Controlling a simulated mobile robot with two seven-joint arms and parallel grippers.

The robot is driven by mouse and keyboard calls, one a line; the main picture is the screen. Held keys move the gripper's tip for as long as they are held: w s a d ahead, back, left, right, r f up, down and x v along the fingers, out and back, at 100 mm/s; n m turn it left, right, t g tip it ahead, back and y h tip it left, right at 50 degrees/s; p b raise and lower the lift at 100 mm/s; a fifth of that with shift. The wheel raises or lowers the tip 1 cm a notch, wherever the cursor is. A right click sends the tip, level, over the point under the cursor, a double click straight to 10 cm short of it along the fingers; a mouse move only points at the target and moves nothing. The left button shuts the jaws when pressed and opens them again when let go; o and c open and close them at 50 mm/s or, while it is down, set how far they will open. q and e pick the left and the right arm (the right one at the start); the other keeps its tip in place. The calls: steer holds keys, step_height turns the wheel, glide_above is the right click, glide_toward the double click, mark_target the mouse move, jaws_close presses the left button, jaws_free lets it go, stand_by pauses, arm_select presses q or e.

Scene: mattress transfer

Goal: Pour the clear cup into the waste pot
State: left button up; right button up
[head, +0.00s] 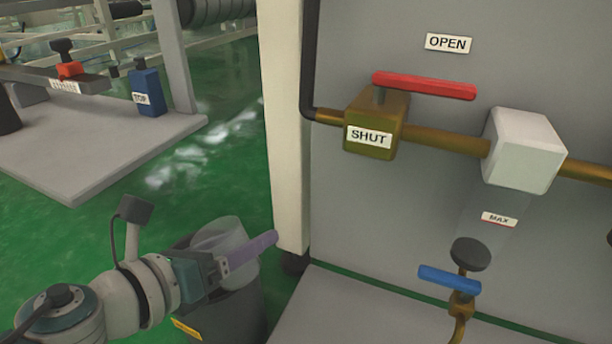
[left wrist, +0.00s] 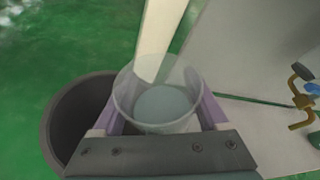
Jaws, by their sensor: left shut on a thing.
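The clear cup (head: 218,234) is see-through and sits between the lilac fingers of my left gripper (head: 248,254), which is shut on it. In the left wrist view the cup (left wrist: 157,72) is seen from above, between both fingers (left wrist: 157,112). A pale disc shows at its bottom; I cannot tell whether it is liquid. The waste pot (head: 240,314) is dark grey with a yellow label and stands below the gripper in the head view. In the left wrist view the pot (left wrist: 52,133) is to the left of the cup, partly hidden by the gripper. My right gripper is not in view.
A grey panel carries a brass valve (head: 376,145) with a red handle and SHUT label. A blue-handled tap (head: 450,279) is lower right. A cream post (head: 284,120) stands close right of the cup. A grey platform (head: 90,165) lies left on green floor.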

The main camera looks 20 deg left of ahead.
arm_select(q)
steer(key=shift+d+f+n+h+b, duration=0.15)
steer(key=shift+f+n+h+b, duration=0.35)
steer(key=shift+f+n+b, duration=0.15)
steer(key=shift+r+n, duration=0.35)
steer(key=shift+r, duration=0.2)
steer(key=r+n+h, duration=0.1)
steer(key=n+h, duration=0.1)
steer(key=n, duration=0.1)
steer(key=shift+d+r+t, duration=0.1)
steer(key=shift+r+t, duration=0.25)
steer(key=shift+t, duration=0.05)
steer(key=shift+a+r+n+t+h, duration=0.2)
steer(key=shift+r+n+t+h, duration=0.35)
steer(key=shift+n, duration=0.55)
steer(key=r+n, duration=0.1)
steer(key=n, duration=0.1)
steer(key=a+r+n+t+h, duration=0.1)
steer(key=n, duration=0.1)
steer(key=shift+a+n, duration=0.15)
steer(key=shift+n, duration=0.15)
